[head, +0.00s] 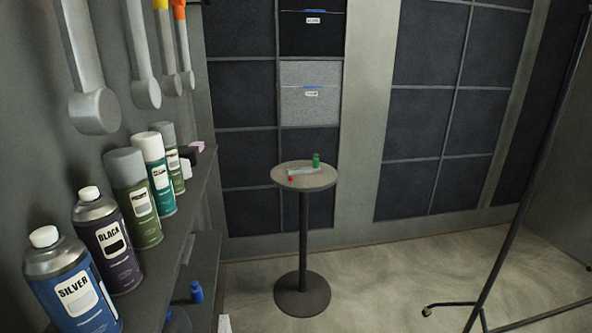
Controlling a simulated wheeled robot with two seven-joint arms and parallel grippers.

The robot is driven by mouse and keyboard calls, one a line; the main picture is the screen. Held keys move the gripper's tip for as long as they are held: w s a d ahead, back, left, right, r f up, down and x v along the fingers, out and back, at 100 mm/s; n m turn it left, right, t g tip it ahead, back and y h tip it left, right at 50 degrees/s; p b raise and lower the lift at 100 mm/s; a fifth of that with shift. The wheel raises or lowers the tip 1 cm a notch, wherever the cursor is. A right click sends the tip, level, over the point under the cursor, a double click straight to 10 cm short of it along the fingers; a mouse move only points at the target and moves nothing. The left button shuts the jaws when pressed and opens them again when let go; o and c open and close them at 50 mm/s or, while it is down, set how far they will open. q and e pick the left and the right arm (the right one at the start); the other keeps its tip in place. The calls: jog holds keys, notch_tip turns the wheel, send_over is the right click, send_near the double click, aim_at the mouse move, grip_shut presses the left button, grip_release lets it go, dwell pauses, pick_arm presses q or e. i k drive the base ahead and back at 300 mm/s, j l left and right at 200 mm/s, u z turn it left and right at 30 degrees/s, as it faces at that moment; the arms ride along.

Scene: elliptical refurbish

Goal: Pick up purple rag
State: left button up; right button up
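A small pink-purple item (197,146) lies at the far end of the upper shelf on the left, behind the row of cans. It is too small to tell whether it is the purple rag. No other purple cloth is plain to see. Neither of my grippers is in view.
Several spray cans and bottles (80,290) line the wall shelf (178,230), with metal tools (96,108) hanging above. A small round table (318,184) holds a green bottle (316,160). A black wheeled stand (522,195) is at right. Open floor (400,270) lies between.

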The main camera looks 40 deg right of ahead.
aim_at(199, 146)
jog(key=i+l+u, duration=0.1)
jog(key=l, duration=0.25)
jog(key=i+l+u, duration=0.15)
jog(key=l, duration=0.2)
jog(key=i+l+u, duration=0.1)
jog(key=l, duration=0.25)
jog(key=i+l+u, duration=0.1)
jog(key=l, duration=0.25)
